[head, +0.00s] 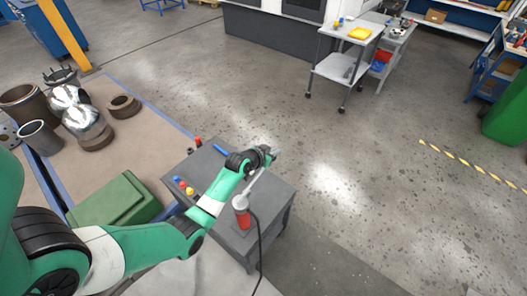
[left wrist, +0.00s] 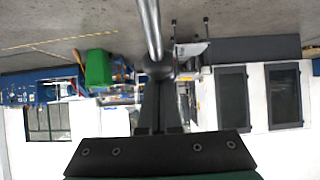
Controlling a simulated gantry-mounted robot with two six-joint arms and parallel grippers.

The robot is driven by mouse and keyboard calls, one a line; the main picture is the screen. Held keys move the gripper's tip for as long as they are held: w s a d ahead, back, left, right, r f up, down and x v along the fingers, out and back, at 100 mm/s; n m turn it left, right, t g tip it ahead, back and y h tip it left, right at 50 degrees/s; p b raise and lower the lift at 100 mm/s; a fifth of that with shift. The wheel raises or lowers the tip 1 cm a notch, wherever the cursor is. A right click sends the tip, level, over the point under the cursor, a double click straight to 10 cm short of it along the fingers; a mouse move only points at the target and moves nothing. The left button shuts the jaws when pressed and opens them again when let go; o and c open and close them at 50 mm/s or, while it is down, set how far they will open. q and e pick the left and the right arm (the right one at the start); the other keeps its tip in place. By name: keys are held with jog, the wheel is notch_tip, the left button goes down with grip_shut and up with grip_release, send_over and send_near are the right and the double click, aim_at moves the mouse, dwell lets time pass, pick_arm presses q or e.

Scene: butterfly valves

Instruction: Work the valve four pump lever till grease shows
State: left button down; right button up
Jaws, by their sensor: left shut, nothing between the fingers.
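A red grease pump (head: 242,210) stands on a dark grey cart (head: 270,192), with a black hose hanging from it over the cart's front. Its pale metal lever (head: 255,184) slants up and right towards my left gripper (head: 270,154). In the left wrist view the lever (left wrist: 149,25) is a grey rod coming in from the top to a dark rounded part beside my left fingertips (left wrist: 157,78). My left gripper is shut with nothing held; I cannot tell whether it touches the lever. I cannot pick out valve four, and no grease shows. My right gripper is out of view.
Small coloured items (head: 184,187) and a blue tool (head: 220,149) lie on the cart. A green box (head: 118,203) stands left of it. Pipe parts (head: 40,138) sit on a tan mat at left. A white trolley (head: 343,70) stands far back.

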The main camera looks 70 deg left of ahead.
aim_at(262, 170)
pick_arm(q)
jog(key=p+v, duration=0.1)
jog(key=v, duration=0.3)
jog(key=p+v, duration=0.1)
jog(key=v, duration=0.3)
jog(key=shift+s+d+f, duration=0.15)
jog(key=shift+s, duration=0.25)
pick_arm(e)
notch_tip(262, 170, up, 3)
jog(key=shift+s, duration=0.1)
pick_arm(q)
jog(key=shift+r, duration=0.25)
dwell(0.9)
